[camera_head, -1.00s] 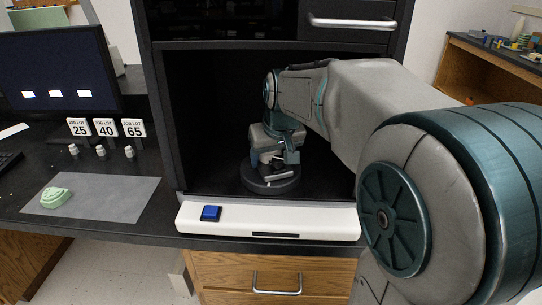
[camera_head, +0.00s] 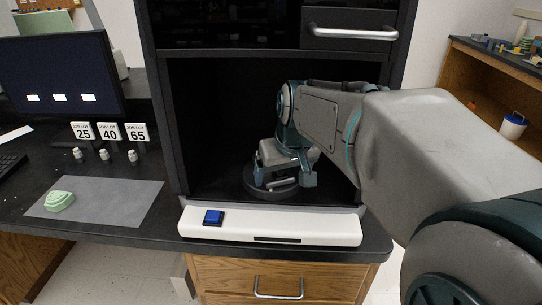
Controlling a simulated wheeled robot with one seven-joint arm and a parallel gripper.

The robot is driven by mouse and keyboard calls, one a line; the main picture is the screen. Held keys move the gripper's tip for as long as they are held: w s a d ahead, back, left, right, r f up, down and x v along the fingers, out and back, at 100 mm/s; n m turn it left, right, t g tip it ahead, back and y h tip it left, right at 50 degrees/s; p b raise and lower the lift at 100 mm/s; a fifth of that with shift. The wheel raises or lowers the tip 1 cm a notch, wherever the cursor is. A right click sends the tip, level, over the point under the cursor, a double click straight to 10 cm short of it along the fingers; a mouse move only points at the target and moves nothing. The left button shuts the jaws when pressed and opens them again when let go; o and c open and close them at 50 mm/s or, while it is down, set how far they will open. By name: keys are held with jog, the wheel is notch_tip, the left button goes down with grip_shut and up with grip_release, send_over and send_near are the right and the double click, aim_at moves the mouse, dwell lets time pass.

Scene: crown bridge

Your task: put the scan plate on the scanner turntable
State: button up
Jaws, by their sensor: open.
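The scanner turntable (camera_head: 268,195) is a dark round disc on the floor of the dark scanner bay. My gripper (camera_head: 284,179) is inside the bay, low over the disc, with its jaws apart. A small pale flat piece (camera_head: 283,183) shows on the disc between and below the fingers; it may be the scan plate, but it is partly hidden and I cannot tell its full shape. I cannot tell whether the fingers touch it. The pale green dental model (camera_head: 60,201) lies on a grey mat (camera_head: 115,205) on the counter at left.
Side walls and a top drawer frame the bay. A white front ledge (camera_head: 330,229) with a blue button (camera_head: 214,217) runs below it. Job lot cards (camera_head: 109,132) and several small pieces stand at left beside a monitor (camera_head: 62,78). My arm fills the right side.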

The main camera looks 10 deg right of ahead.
jog(key=s, duration=0.6)
jog(key=shift+s+d, duration=0.25)
jog(key=shift+s, duration=0.1)
